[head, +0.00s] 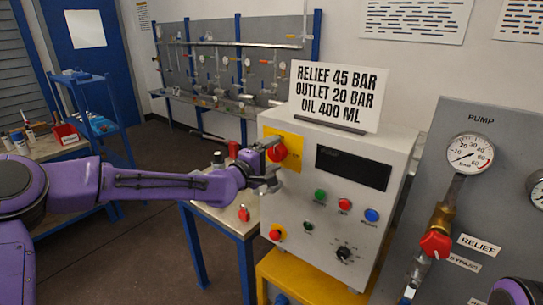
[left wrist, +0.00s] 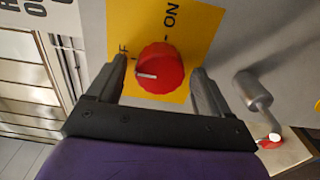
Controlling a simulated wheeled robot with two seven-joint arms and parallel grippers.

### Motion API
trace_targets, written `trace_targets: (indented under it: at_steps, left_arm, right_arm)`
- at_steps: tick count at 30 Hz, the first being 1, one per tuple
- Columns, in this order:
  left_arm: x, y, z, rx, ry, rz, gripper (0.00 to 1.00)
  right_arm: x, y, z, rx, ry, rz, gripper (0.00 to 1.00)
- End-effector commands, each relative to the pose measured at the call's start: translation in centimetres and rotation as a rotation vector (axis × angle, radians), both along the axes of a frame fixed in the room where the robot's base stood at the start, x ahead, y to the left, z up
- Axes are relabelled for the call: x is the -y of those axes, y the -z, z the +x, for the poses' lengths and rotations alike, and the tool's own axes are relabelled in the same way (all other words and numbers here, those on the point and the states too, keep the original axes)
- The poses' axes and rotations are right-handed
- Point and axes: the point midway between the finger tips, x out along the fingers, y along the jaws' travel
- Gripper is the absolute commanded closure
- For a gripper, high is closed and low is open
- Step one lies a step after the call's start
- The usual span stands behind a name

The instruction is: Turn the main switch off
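The main switch is a red round knob (head: 277,152) on a yellow plate (head: 294,148) at the upper left of the grey control box (head: 320,220). In the left wrist view the knob (left wrist: 160,70) shows a white mark pointing left in the picture. "ON" is printed on the plate (left wrist: 190,28); a second label is mostly hidden by a finger. My left gripper (head: 270,165) is at the knob, one finger on either side. It is open, with visible gaps between the fingers and the knob. My right gripper is not in view.
The box front also carries a dark display (head: 352,167), green (head: 320,195), red (head: 344,204) and blue (head: 371,215) buttons, and a lower red knob (head: 277,232). A sign (head: 336,95) stands on top. A pump panel (head: 480,200) stands at right.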

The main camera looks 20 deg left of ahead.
Motion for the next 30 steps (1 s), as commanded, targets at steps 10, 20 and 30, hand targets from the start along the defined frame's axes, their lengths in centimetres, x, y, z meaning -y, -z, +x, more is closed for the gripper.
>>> trace_targets:
  at_steps: [10, 20, 30]
  left_arm:
    - [-1.0, 0.2, -2.7, 0.003, 0.001, -0.004, 0.20]
    - [-3.4, 0.0, -9.0, 0.002, -0.001, -0.002, 0.20]
    - [-3.7, 0.0, -9.9, 0.000, 0.000, 0.000, 0.20]
  right_arm:
    - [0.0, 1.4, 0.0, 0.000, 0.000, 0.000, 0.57]
    - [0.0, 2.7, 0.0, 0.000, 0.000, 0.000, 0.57]
    - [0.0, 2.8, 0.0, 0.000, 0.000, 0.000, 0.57]
